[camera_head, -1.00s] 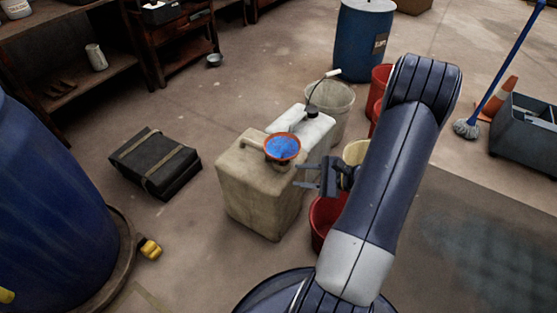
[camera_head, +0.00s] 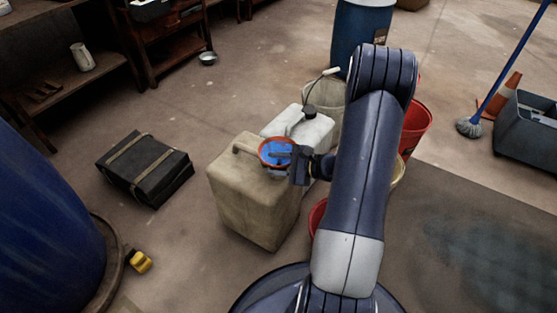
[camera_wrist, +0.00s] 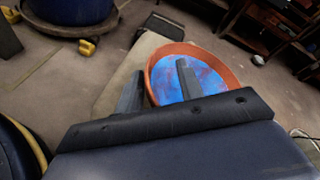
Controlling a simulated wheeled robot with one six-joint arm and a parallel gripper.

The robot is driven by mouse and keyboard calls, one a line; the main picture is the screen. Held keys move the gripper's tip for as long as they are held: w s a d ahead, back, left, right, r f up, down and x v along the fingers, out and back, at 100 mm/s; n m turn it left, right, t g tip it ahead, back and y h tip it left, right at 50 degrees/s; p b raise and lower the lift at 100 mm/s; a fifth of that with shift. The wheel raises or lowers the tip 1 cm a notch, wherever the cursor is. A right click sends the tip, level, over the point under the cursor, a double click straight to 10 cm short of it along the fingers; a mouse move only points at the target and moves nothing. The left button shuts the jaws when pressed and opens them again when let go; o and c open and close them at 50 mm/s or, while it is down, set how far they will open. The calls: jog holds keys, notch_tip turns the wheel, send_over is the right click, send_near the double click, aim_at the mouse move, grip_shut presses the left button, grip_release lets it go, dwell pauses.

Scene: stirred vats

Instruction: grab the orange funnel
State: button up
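The orange funnel (camera_head: 262,147) has an orange rim and a blue inside. It sits at the top of a beige jerrycan (camera_head: 248,205). In the wrist view the funnel (camera_wrist: 225,67) is just beyond my gripper (camera_wrist: 159,68). One finger reaches over the blue inside, and the other is outside the rim at the left, with a gap between them. In the head view my gripper (camera_head: 276,157) is at the funnel's right side. Whether either finger touches the rim I cannot tell. The funnel's lower part is hidden.
A white jerrycan (camera_head: 312,132) with a black cap stands right behind the beige one. A pale bucket (camera_head: 334,100) and red buckets (camera_head: 417,122) stand nearby. A dark strapped case (camera_head: 145,168) lies on the floor at left, by a large blue vat (camera_head: 45,225).

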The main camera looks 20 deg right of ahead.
jog(key=shift+w, duration=0.1)
jog(key=shift+c, duration=0.3)
grip_shut()
jog(key=shift+r, duration=0.1)
